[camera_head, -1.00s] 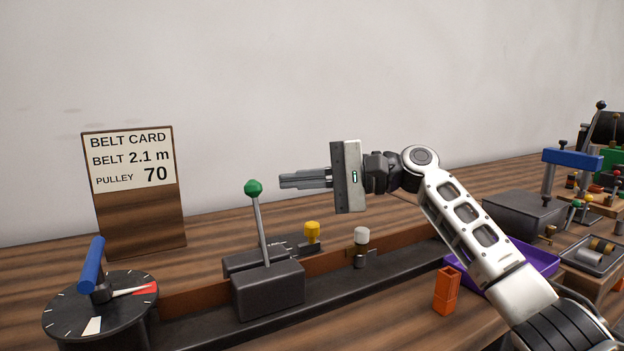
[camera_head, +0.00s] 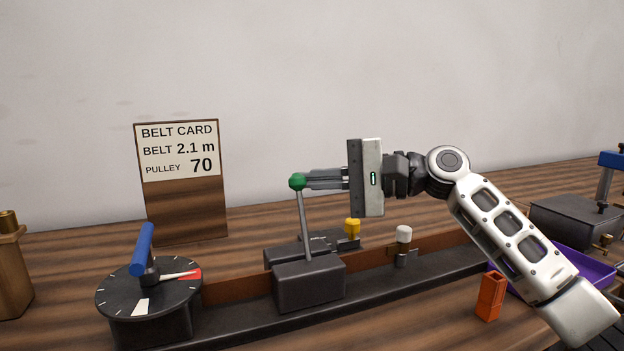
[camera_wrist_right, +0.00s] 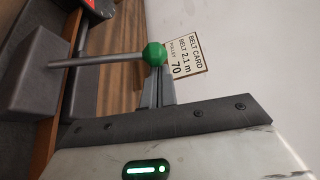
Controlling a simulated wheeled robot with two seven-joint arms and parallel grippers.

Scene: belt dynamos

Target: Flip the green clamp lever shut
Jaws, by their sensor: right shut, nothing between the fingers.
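The clamp lever is a grey rod with a green ball knob (camera_head: 297,182) on a dark block (camera_head: 309,285). The rod stands nearly upright, leaning slightly left at the top. My right gripper (camera_head: 312,180) is shut and empty, pointing left, with its fingertips at the right side of the green knob. In the right wrist view the green knob (camera_wrist_right: 154,54) lies right at the fingertips (camera_wrist_right: 155,72) and covers their ends. I cannot tell whether they touch. My left gripper is not in view.
A dial with a blue handle (camera_head: 142,249) stands left of the block on the dark rail. A belt card (camera_head: 180,150) stands behind. A yellow knob (camera_head: 352,228), a white-capped post (camera_head: 403,235), an orange piece (camera_head: 490,296) and a purple tray (camera_head: 590,267) are to the right.

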